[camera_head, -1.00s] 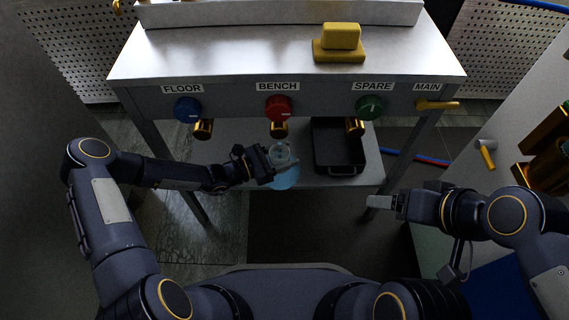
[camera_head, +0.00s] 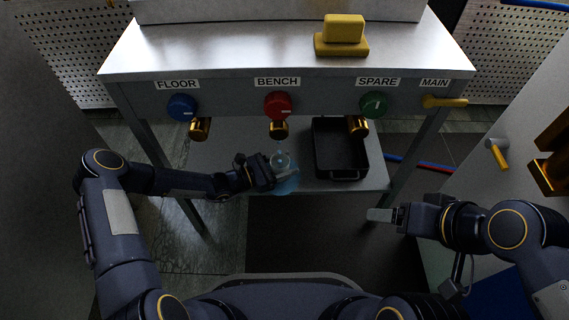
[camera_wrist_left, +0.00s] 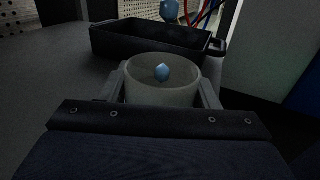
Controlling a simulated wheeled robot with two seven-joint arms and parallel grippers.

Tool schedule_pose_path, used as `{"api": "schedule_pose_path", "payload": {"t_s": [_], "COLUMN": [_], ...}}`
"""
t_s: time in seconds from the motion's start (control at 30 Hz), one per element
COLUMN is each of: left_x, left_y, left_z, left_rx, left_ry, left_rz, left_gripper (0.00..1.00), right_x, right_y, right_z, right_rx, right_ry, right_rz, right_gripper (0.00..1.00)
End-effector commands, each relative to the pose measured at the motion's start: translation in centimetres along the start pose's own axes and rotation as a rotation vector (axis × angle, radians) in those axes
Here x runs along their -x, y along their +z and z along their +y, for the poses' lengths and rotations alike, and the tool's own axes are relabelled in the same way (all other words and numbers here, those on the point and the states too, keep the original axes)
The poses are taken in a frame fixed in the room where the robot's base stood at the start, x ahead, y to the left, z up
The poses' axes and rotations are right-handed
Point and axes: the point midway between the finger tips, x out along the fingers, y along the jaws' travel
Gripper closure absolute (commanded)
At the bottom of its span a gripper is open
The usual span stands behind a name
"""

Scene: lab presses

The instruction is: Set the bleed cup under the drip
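The bleed cup is a pale, clear round cup (camera_wrist_left: 162,92), seen open-topped in the left wrist view and small in the head view (camera_head: 281,160). My left gripper (camera_head: 277,172) has a finger against each side of the cup and appears shut on it. The cup is below the brass outlet (camera_head: 279,129) under the red BENCH knob (camera_head: 277,105). A blue drop (camera_wrist_left: 162,73) shows within the cup's mouth, with another blue drop (camera_wrist_left: 169,10) higher up. A light blue round patch (camera_head: 287,185) shows by the cup at the shelf's front. My right gripper (camera_head: 384,215) appears shut and empty, off the shelf.
A black tray (camera_head: 341,174) stands on the lower shelf (camera_head: 220,152) right of the cup. Brass outlets also hang under the blue FLOOR knob (camera_head: 182,107) and green SPARE knob (camera_head: 373,104). A yellow MAIN lever (camera_head: 444,101) is at right. A yellow block (camera_head: 342,36) sits on top.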

Motion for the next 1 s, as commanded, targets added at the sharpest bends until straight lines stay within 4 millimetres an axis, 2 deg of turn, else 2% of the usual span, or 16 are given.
{"api": "schedule_pose_path", "payload": {"t_s": [0.03, 0.13, 0.5, 0.67, 1.0], "left_x": [0.0, 0.0, 0.3, 2.9, 9.9], "left_y": [0.0, 0.0, 0.5, 0.6, 0.5], "left_z": [0.0, 0.0, 0.0, 0.1, 0.1], "left_rx": [0.0, 0.0, 0.0, 0.002, 0.001], "left_ry": [0.0, 0.0, 0.001, 0.004, 0.003], "left_rz": [0.0, 0.0, 0.001, 0.002, 0.002], "left_gripper": [0.38, 0.25, 0.25, 0.25, 0.25], "right_x": [0.0, 0.0, 0.4, 1.2, 2.7], "right_y": [0.0, 0.0, -0.2, -0.6, -1.4], "right_z": [0.0, 0.0, -0.2, -0.6, -1.3], "right_rx": [0.0, 0.0, 0.0, 0.0, 0.0], "right_ry": [0.0, 0.0, 0.0, 0.0, 0.0], "right_rz": [0.0, 0.0, 0.0, 0.0, 0.0], "right_gripper": [0.25, 0.25, 0.25, 0.25, 0.25]}}
